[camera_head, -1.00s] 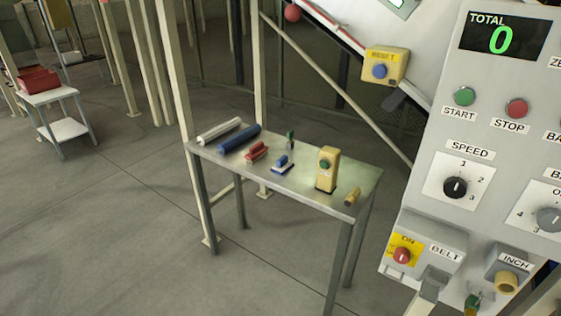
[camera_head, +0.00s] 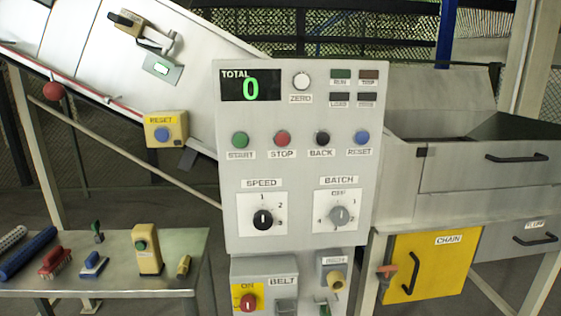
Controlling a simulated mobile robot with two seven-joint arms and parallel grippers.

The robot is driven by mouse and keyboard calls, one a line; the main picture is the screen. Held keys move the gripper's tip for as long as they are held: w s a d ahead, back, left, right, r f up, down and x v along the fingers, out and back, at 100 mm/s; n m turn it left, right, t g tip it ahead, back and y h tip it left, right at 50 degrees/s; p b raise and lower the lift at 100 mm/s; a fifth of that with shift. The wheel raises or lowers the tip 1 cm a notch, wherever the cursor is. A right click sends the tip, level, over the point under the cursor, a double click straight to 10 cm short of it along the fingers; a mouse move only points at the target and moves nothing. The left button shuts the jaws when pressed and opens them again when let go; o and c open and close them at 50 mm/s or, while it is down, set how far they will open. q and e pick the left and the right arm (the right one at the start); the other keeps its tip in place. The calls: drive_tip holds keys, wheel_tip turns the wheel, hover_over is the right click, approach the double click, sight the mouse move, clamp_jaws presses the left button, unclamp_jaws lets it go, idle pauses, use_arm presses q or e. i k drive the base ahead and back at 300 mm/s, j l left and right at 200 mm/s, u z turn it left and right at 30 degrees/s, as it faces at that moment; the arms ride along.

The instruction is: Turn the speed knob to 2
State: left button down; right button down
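The speed knob (camera_head: 263,219) is a round black knob on a white square plate under the SPEED label (camera_head: 261,183). The figures 1, 2 and 3 stand around its upper and right sides. The knob sits on the grey control panel (camera_head: 236,160), at the middle of the view. Neither of my grippers is in view, and nothing covers the knob.
A grey batch knob (camera_head: 340,216) is just right of the speed knob. Start (camera_head: 240,139) and stop (camera_head: 282,138) buttons are above. The belt box (camera_head: 264,267) juts out below. A metal table (camera_head: 110,282) with several tools stands left, and a yellow chain door (camera_head: 428,270) right.

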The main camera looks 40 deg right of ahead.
sight(262, 220)
drive_tip(key=i+l, duration=0.1)
drive_tip(key=l, duration=0.3)
drive_tip(key=i+l+z, duration=0.1)
drive_tip(key=l, duration=0.35)
drive_tip(key=i+l, duration=0.15)
drive_tip(key=l, duration=0.25)
drive_tip(key=i+l, duration=0.1)
drive_tip(key=l, duration=0.3)
drive_tip(key=l+z, duration=0.05)
